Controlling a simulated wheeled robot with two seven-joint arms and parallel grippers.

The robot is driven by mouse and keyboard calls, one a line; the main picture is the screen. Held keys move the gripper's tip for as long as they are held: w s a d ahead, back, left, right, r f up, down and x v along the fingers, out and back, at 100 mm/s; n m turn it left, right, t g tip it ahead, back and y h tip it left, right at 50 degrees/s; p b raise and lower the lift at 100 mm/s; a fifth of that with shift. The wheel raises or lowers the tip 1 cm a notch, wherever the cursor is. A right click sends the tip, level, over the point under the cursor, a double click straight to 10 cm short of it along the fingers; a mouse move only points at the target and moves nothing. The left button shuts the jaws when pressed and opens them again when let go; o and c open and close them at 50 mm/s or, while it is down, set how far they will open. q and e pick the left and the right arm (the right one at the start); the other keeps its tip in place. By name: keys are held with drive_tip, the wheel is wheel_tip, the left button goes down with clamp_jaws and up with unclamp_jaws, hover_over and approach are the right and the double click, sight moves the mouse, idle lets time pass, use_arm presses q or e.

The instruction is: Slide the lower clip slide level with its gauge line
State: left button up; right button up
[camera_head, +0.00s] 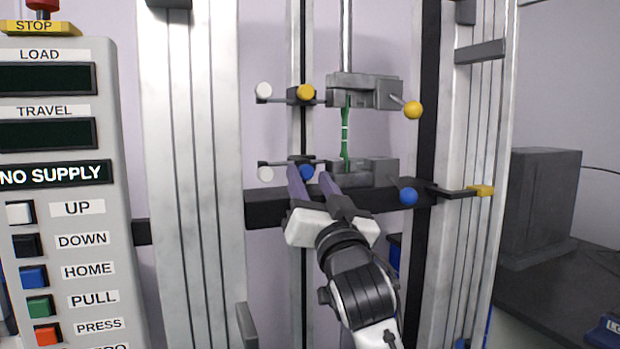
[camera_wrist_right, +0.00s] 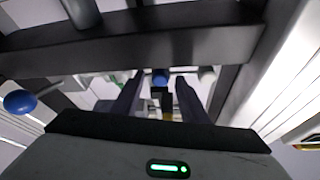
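The lower clip slide carries a blue knob (camera_head: 307,172) on a dark vertical rail, with a white ball (camera_head: 265,174) on its arm to the left. A green strip (camera_head: 345,142) with white gauge marks stands upright between the upper grip (camera_head: 368,91) and lower grip (camera_head: 368,172). The slide sits near the strip's lower end, apparently below the lower mark. My right gripper (camera_head: 309,174) is open, its two fingers on either side of the blue knob. The right wrist view shows the knob (camera_wrist_right: 160,78) between the fingers with gaps. My left gripper is not in view.
The upper clip slide has a yellow knob (camera_head: 305,92). A yellow-ended lever (camera_head: 412,109) and a blue-ended lever (camera_head: 408,196) stick out from the grips. A dark crossbar (camera_head: 270,208) runs below. A button panel (camera_head: 70,190) stands at the left.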

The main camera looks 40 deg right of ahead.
drive_tip(key=shift+w, duration=0.15)
drive_tip(key=shift+c, duration=0.4)
